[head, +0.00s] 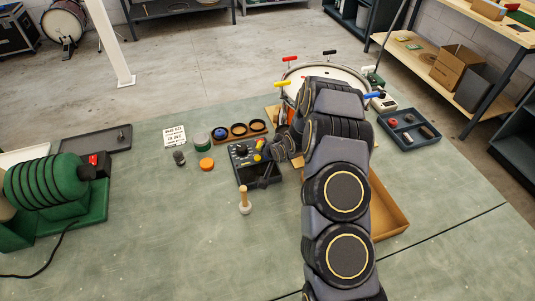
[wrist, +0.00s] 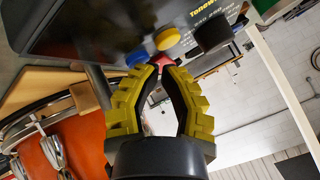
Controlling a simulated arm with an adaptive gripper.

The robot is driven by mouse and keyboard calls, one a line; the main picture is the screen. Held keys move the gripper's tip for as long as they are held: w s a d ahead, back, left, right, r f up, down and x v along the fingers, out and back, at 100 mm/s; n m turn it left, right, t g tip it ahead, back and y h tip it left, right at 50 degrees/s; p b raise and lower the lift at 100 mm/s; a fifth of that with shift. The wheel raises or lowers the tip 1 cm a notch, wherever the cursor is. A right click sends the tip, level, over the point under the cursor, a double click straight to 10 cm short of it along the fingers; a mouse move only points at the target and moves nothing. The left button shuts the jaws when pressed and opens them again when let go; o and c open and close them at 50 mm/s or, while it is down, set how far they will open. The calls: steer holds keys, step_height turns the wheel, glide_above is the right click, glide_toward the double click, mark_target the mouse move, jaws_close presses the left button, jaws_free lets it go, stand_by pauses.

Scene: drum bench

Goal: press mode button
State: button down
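A dark control box (head: 242,170) with knobs and coloured buttons stands on the green bench in the head view. My gripper (head: 264,150) is over the right part of its top. In the wrist view, the box's dark face shows a blue button (wrist: 137,58), a yellow button (wrist: 167,38), a red button (wrist: 161,60) and a black knob (wrist: 212,34). No mode label is readable. The yellow-padded tips of my gripper (wrist: 160,69) are close together just in front of the red button and hide part of it. Contact cannot be judged. Nothing is held.
A drum (head: 325,80) with coloured clips stands behind my arm. A pale wooden peg (head: 244,199) stands in front of the box. An orange puck (head: 206,163) and a tray of rings (head: 240,131) lie to its left and behind. The bench front is clear.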

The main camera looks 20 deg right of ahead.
stand_by(0.6)
steer(key=shift+r, duration=0.4)
steer(key=shift+r, duration=3.05)
stand_by(0.5)
